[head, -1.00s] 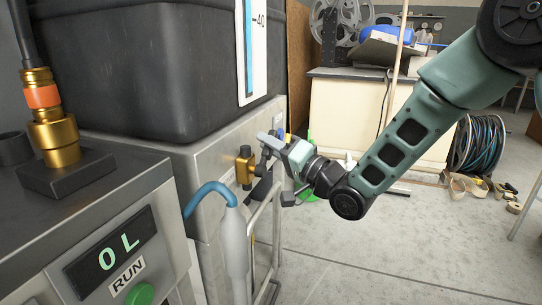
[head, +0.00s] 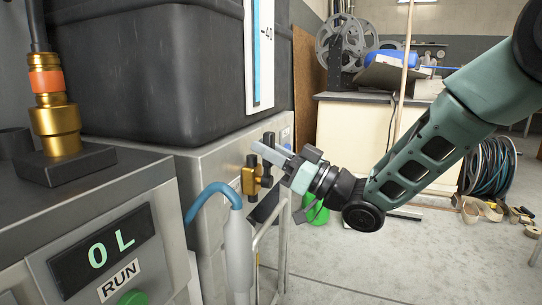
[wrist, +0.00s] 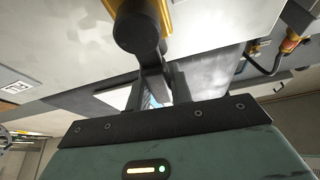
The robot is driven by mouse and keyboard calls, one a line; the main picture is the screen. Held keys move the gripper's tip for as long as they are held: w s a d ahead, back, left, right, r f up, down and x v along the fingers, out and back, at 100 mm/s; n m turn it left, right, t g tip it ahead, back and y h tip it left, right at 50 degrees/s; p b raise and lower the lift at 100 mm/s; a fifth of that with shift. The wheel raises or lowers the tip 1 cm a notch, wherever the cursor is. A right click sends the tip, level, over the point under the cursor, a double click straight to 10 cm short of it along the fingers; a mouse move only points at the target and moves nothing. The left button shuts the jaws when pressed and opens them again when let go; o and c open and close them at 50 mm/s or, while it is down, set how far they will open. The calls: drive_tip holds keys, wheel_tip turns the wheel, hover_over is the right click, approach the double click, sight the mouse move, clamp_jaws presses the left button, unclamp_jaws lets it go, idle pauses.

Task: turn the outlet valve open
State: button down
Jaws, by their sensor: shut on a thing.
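The outlet valve is a brass fitting (head: 249,176) on the front of the grey metal cabinet under the black tank. Its brass body (wrist: 165,12) also shows at the top of the wrist view. A black round hub (wrist: 137,28) with a dark lever (wrist: 152,65) reaches down from it to my fingers. My gripper (head: 270,152) is at the valve, coming from the right, and is shut on the lever. The fingers hide part of the lever, and the exact grip is hard to see in the head view.
A blue hose (head: 212,192) with a grey sleeve hangs left of the valve. A metal rail frame (head: 262,250) stands below my gripper. A control box (head: 100,250) reading "0 L" is at the lower left. Open floor (head: 380,265) lies to the right.

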drive_tip(key=shift+s+a+f+n+g, duration=0.1)
drive_tip(key=shift+s+n+g, duration=0.25)
drive_tip(key=shift+n, duration=0.35)
drive_tip(key=shift+g, duration=0.25)
drive_tip(key=c, duration=1.2)
unclamp_jaws()
drive_tip(key=shift+c, duration=0.2)
drive_tip(key=p+v, duration=0.4)
drive_tip(key=v, duration=1.3)
drive_tip(key=shift+f, duration=0.4)
